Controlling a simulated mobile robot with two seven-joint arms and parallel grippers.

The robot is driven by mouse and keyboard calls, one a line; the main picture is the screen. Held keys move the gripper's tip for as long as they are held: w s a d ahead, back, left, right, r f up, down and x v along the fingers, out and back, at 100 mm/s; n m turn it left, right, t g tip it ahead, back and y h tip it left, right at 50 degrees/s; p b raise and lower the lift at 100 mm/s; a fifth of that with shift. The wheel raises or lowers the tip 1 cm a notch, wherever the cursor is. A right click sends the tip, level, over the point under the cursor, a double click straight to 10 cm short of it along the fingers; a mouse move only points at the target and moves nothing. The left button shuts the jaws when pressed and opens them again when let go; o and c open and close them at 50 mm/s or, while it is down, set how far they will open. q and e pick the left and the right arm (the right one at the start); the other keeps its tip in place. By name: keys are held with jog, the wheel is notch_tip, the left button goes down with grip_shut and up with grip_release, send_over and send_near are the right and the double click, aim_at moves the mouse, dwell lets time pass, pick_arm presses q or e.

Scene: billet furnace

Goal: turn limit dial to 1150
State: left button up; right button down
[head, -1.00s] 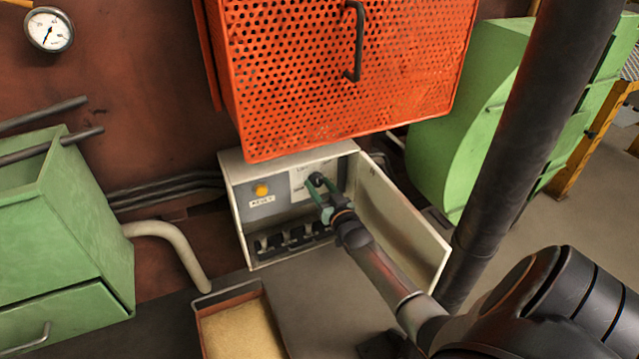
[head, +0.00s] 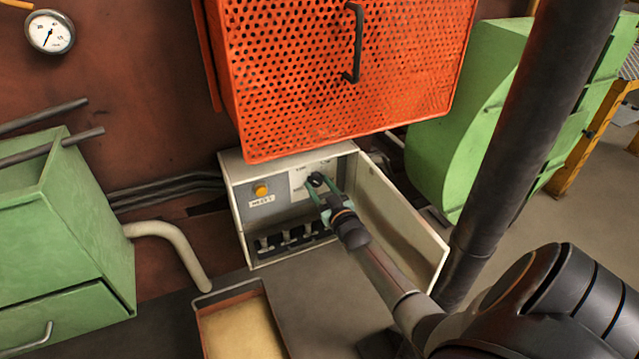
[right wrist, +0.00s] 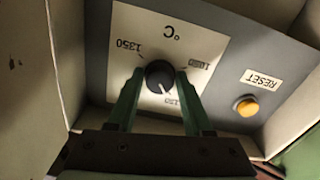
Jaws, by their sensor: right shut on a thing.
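The limit dial (right wrist: 160,76) is a round black knob on a white plate marked °C, seen upside down in the right wrist view. Its white pointer line aims down and right in that view, toward a label partly hidden by a finger, seemingly 1150. The labels 1350 and 1050 show to the left and right. My right gripper (right wrist: 158,82) is shut on the dial, with one green finger on each side. In the head view the dial (head: 316,179) is small inside the open control box (head: 236,215), with my right gripper (head: 322,190) at it. My left gripper is out of view.
A yellow RESET button (head: 261,190) sits left of the dial. Several small switches (head: 290,238) line the box bottom. The box door (head: 400,225) stands open beside my right arm. An orange perforated guard (head: 340,70) overhangs the box. A sand-coloured tray (head: 240,325) lies in front.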

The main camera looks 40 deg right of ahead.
jog(key=shift+r, duration=0.15)
jog(key=shift+c, duration=1.6)
grip_release()
jog(key=shift+s+a+p, duration=0.15)
jog(key=shift+s+p, duration=0.15)
jog(key=shift+s, duration=0.2)
jog(key=p+v, duration=0.2)
jog(key=v, duration=0.9)
jog(key=shift+s+p, duration=0.2)
jog(key=shift+p, duration=0.15)
